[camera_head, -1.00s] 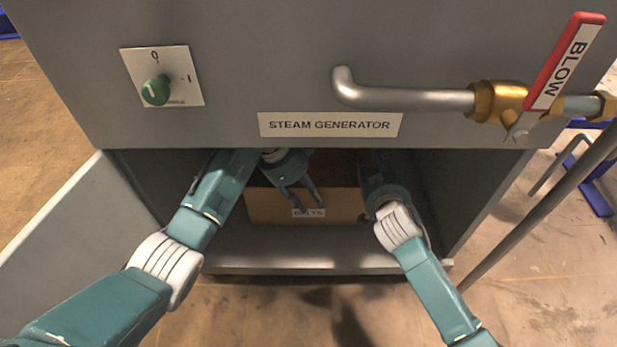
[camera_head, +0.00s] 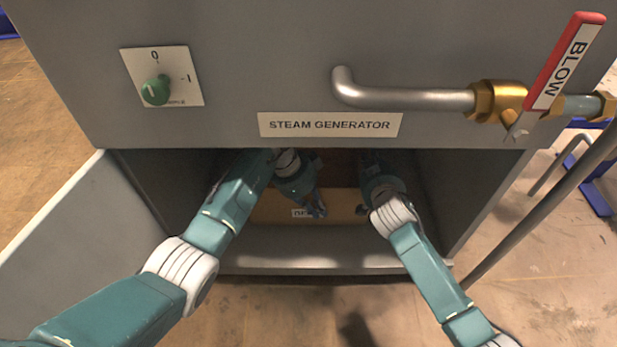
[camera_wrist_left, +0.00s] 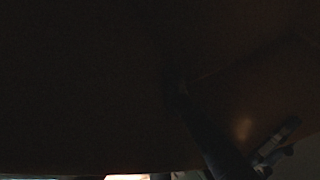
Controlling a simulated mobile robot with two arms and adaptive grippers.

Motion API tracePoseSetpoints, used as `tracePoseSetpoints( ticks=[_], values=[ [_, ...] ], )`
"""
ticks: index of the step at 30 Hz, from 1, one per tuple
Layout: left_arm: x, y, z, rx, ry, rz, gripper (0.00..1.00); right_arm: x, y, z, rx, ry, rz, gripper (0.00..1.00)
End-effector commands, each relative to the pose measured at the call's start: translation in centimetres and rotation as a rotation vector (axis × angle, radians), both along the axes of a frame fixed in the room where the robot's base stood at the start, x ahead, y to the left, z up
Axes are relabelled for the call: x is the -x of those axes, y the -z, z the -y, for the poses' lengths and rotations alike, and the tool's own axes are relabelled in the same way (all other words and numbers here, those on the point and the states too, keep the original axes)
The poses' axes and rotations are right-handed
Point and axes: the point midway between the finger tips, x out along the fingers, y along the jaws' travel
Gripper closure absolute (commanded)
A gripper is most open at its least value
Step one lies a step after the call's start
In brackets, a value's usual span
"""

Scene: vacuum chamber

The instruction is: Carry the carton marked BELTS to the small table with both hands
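The carton marked BELTS (camera_head: 270,207) sits inside the dark lower compartment of the steam generator. Its tan front and part of its white label show; the rest of the label is hidden behind my left gripper. My left gripper (camera_head: 316,208) is in front of the carton's front face, pointing down and right; I cannot tell if it touches. Its fingers are hard to separate here. The left wrist view is very dark, with a brown surface filling most of it and finger parts (camera_wrist_left: 245,150) at the lower right. My right gripper is mostly hidden behind its wrist at the carton's right end.
The steam generator (camera_head: 200,120) overhangs the opening. The compartment's floor lip (camera_head: 310,250) runs below the carton. An open door panel (camera_head: 70,220) stands at the left. A pipe with the red BLOW lever (camera_head: 570,60) juts out at upper right, and a slanted bar (camera_head: 545,205) stands at right.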

Motion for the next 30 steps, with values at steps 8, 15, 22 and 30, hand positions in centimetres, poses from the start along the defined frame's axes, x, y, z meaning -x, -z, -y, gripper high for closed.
tracePoseSetpoints(
  ticks=[8, 15, 22, 30],
  values=[
    [-0.1, -0.1, 0.0, 0.001, -0.001, 0.002, 1.00, 0.0, -0.1, 0.0, 0.000, -0.001, 0.002, 1.00],
    [-0.1, -1.0, 0.0, 0.001, -0.001, 0.002, 1.00, 0.0, -1.0, 0.0, 0.000, -0.001, 0.002, 1.00],
    [-0.1, -3.4, 0.0, 0.001, -0.001, 0.002, 1.00, 0.0, -3.4, 0.0, 0.000, 0.000, 0.002, 1.00],
    [-0.1, -5.3, 0.0, 0.000, -0.001, 0.002, 1.00, 0.0, -5.3, 0.0, 0.000, 0.000, 0.002, 1.00]
  ],
)
